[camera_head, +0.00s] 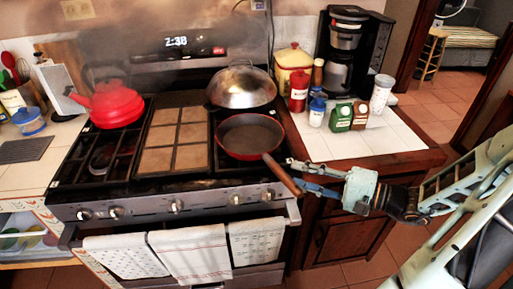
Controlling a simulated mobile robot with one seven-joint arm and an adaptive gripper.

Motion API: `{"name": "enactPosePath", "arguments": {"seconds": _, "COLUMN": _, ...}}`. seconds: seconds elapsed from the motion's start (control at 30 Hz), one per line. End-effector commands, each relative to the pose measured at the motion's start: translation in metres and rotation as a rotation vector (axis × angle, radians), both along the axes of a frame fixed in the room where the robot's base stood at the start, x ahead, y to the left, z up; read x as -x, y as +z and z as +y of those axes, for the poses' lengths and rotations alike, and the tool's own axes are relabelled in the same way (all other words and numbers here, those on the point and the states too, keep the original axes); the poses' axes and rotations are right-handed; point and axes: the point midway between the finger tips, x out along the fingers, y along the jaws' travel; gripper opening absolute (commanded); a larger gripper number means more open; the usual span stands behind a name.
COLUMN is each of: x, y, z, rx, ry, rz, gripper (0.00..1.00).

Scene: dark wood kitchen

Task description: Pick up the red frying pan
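The red frying pan (249,136), with a dark inside, sits flat on the right front of the stove. Its brown handle (281,174) points toward the front right, over the stove's edge. My gripper (295,174) comes in from the right, with its fingertips at the handle's right side near its outer end. The two fingers look spread apart. Whether they touch the handle or reach around it cannot be told from this view.
A domed metal lid or pan (241,88) stands right behind the frying pan. A red kettle (112,105) is at the stove's left. Bottles, small jars and a coffee maker (347,50) crowd the right counter (384,141). Towels (189,250) hang on the oven front.

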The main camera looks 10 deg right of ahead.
Motion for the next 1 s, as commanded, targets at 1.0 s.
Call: {"name": "enactPosePath", "arguments": {"seconds": 1.0, "x": -0.049, "y": -0.012, "z": 0.064, "rx": 0.002, "ry": 0.002, "rz": 0.003, "gripper": 0.22}}
